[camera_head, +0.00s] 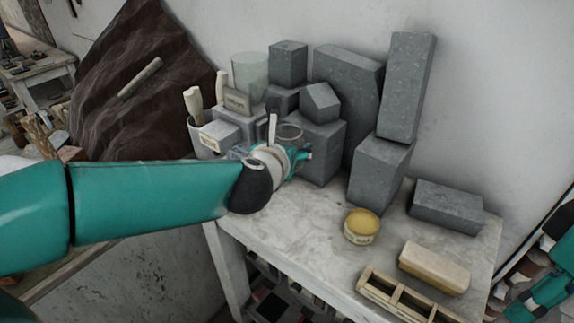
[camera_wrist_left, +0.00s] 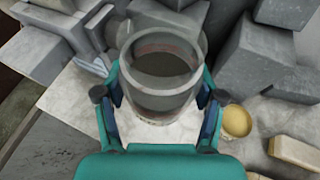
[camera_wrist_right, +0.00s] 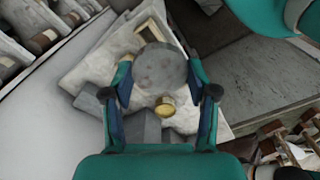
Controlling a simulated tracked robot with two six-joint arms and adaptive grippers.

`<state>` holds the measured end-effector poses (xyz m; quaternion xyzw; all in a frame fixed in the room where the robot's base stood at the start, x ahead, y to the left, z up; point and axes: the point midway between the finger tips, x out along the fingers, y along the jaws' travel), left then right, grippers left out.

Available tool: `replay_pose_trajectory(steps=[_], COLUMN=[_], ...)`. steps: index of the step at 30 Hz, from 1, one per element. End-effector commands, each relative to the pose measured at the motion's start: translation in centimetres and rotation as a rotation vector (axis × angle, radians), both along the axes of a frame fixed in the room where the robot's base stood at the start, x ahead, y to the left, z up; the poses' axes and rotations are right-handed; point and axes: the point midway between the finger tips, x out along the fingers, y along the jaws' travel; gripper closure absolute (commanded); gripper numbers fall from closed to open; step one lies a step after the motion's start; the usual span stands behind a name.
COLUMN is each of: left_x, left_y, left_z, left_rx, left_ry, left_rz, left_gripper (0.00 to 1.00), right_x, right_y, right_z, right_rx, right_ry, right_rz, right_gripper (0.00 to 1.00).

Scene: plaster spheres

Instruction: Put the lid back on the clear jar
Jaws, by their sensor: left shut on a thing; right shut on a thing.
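The clear jar (camera_wrist_left: 163,75) is in my left gripper (camera_wrist_left: 160,95), whose fingers are shut on its sides. I look down at its wide, open rim in the left wrist view. In the head view the jar's rim (camera_head: 290,132) shows beside the left gripper (camera_head: 296,158), in front of grey blocks, and the wrist hides much of it. A round grey disc, the lid (camera_wrist_right: 160,66), is between the shut fingers of my right gripper (camera_wrist_right: 160,92), apart from the jar. Part of my right arm shows at the head view's lower right edge.
Grey stone blocks (camera_head: 380,172) crowd the back of the worktable (camera_head: 310,228). A round yellow tin (camera_head: 361,226), a cream block (camera_head: 434,268) and a wooden compartment tray (camera_head: 405,300) lie nearer the front. Another clear cylinder (camera_head: 250,74) stands behind. The tabletop left of the tin is clear.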

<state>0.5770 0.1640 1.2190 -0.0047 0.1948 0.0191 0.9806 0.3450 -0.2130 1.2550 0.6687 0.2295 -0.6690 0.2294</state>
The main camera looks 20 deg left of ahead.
Motion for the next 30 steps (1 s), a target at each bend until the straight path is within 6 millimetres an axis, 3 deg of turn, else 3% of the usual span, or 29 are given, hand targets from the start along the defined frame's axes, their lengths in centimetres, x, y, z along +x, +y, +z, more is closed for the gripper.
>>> replay_pose_trajectory(steps=[1, 6, 18, 19, 27, 30], left_x=[0.0, 0.0, 0.0, 0.0, 0.0, 0.0], left_y=[0.0, 0.0, 0.0, 0.0, 0.0, 0.0], left_z=[1.2, 2.4, 2.5, 2.5, 2.5, 2.5], left_rx=[-0.002, 0.0, 0.001, 0.001, 0.002, 0.001], left_ry=[-0.003, -0.002, -0.001, -0.001, 0.0, 0.0], left_rz=[0.001, 0.001, 0.001, 0.001, 0.0, 0.001], left_gripper=[0.74, 0.74, 0.74, 0.37, 0.82, 0.94], right_x=[0.0, 0.0, 0.0, 0.0, 0.0, 0.0], right_y=[0.0, 0.0, 0.0, 0.0, 0.0, 0.0], right_z=[0.6, 1.0, 1.0, 1.0, 1.0, 1.0], right_rx=[0.0, 0.0, 0.0, 0.0, 0.0, 0.0], right_ry=[0.0, 0.0, 0.0, 0.0, 0.0, 0.0], right_rz=[0.0, 0.0, 0.0, 0.0, 0.0, 0.0], right_gripper=[0.57, 0.57, 0.57, 0.57, 0.57, 0.57])
